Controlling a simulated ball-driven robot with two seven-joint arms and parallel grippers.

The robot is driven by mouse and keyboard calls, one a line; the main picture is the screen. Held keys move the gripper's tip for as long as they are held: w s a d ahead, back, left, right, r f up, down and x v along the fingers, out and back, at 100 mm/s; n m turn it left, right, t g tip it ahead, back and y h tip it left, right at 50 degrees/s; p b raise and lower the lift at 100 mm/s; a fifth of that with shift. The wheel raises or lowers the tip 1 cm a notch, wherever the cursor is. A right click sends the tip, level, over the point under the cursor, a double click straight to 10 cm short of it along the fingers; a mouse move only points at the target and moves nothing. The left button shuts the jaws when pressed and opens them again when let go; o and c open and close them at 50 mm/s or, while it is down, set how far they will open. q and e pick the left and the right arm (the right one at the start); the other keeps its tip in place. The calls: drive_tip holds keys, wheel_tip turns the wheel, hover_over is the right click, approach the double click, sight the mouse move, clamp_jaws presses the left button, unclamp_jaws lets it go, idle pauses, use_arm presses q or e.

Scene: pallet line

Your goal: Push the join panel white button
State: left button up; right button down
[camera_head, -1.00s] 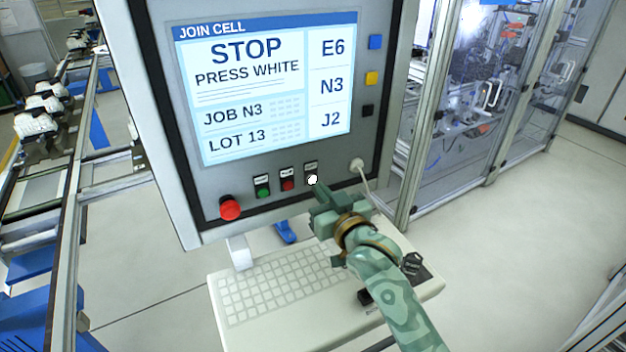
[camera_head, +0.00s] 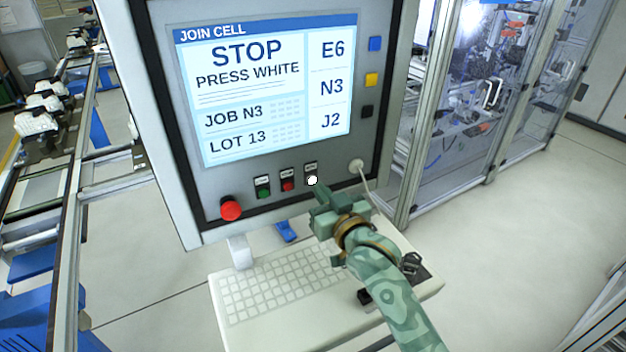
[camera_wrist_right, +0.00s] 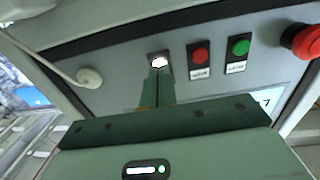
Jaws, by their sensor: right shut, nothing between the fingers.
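The join panel (camera_head: 210,210) is a grey upright cabinet with a lit screen (camera_head: 265,90) reading "STOP PRESS WHITE". Its white button (camera_head: 312,181) is the rightmost in the lower row; it also shows in the right wrist view (camera_wrist_right: 160,62). My right gripper (camera_head: 320,189) is shut and empty, its fingertips just below the white button. In the right wrist view the fingertips (camera_wrist_right: 158,73) overlap the lower edge of the button's plate. I cannot tell whether they touch it. My left gripper is not in view.
A red button (camera_head: 288,186), a green button (camera_head: 264,193) and a large red mushroom button (camera_head: 231,210) sit left of the white one. A cable plug (camera_head: 356,167) is to its right. A keyboard shelf (camera_head: 245,325) lies below my right gripper.

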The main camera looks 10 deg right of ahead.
drive_tip(key=shift+x, duration=1.05)
idle(0.4)
drive_tip(key=shift+s, duration=0.1)
drive_tip(key=shift+s+d+p, duration=0.2)
drive_tip(key=shift+s+p, duration=0.2)
drive_tip(key=shift+s, duration=0.05)
drive_tip(key=p+v, duration=0.2)
drive_tip(key=v, duration=0.2)
drive_tip(key=shift+w, duration=0.1)
idle(0.3)
